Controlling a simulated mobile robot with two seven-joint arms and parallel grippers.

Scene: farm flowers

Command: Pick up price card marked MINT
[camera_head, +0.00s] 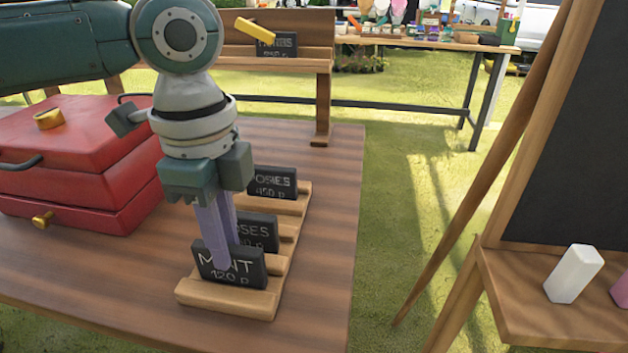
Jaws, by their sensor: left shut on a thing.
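The MINT price card (250,271) is a small black board with white lettering that reads MINT 120 P. It stands tilted in the front slot of a stepped wooden card rack (228,299) on the table. My left gripper (222,262) points down over the card from above, its purple fingers shut on the card and covering part of the lettering. The card still appears to be at the rack. Behind it in the rack stand a card ending in OSES (262,232) and one ending in OSIES (273,183). My right gripper is not in view.
A red toolbox (85,140) sits on the wooden table (335,190) at the left. A wooden shelf (322,90) with another card (277,44) stands behind. At the right is an easel (465,270) with a white block (573,273) on its ledge. Grass lies between.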

